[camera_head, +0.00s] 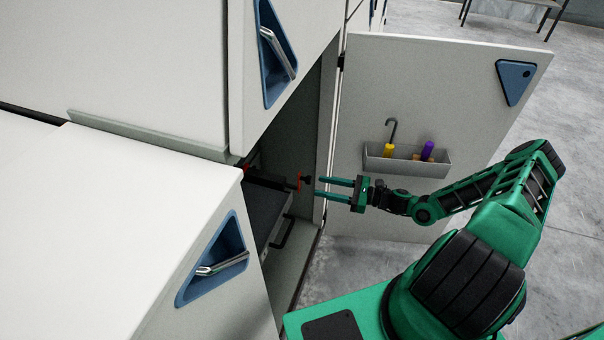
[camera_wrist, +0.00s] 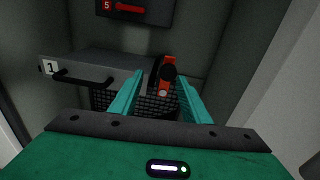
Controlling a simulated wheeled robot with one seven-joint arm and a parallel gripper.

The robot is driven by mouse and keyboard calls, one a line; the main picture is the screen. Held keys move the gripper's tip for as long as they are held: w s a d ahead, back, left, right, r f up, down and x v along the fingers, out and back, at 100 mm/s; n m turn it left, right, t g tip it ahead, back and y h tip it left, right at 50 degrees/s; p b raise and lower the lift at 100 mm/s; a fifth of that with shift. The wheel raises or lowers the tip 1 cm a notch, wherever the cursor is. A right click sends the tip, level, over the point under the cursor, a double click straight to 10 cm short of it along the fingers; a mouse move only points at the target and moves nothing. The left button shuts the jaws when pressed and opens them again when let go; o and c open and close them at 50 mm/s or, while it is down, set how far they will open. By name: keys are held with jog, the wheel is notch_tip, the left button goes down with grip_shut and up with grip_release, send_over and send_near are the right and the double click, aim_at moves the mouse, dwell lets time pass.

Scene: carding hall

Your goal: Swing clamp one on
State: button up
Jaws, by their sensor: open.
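In the head view the same red and black part (camera_head: 304,180) sits just beyond my fingertips. My gripper (camera_head: 318,188) is open and empty, level with the cabinet opening. In the wrist view its two teal fingers (camera_wrist: 161,76) appear on either side of the lever; I cannot tell whether they touch it. A grey drawer (camera_wrist: 110,67) with a black handle and a label "1" is left of the lever.
A dark box (camera_wrist: 130,12) marked "5" with a red lever hangs above. The cabinet door (camera_head: 440,90) stands open on the right, with a tool tray (camera_head: 407,166) holding a hook and other tools. A white cover (camera_head: 110,220) with a blue-recessed handle stands left of the opening.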

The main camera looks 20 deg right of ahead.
aim_at(305, 178)
jog(key=shift+m+t, duration=0.4)
jog(key=shift+t, duration=0.1)
jog(key=x, duration=0.7)
jog(key=w+x, duration=0.1)
jog(key=x, duration=0.2)
jog(key=shift+w+d, duration=0.15)
jog(key=shift+w, duration=0.1)
